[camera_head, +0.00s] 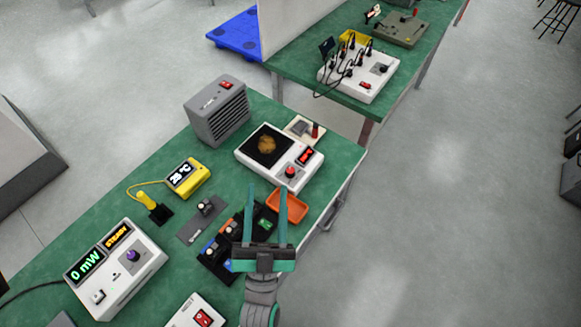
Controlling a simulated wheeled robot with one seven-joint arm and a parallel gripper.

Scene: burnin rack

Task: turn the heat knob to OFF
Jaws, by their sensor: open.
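A white hot plate unit (246,157) with a black top stands on the green bench. A round brown item (267,145) lies on its black top. A red knob (291,172) sits on its right front part, below a small red-lit display (306,156); I take it to be the heat knob. The knob's pointer is too small to read. My gripper (267,187) is open and empty, its two teal fingers pointing toward the unit. In the picture the fingertips lie just left of and below the knob, apart from it; their height above the bench is unclear.
A grey heater box (217,112), yellow thermometer (187,178) and white meter (117,272) stand on the bench. Open floor lies to the right.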

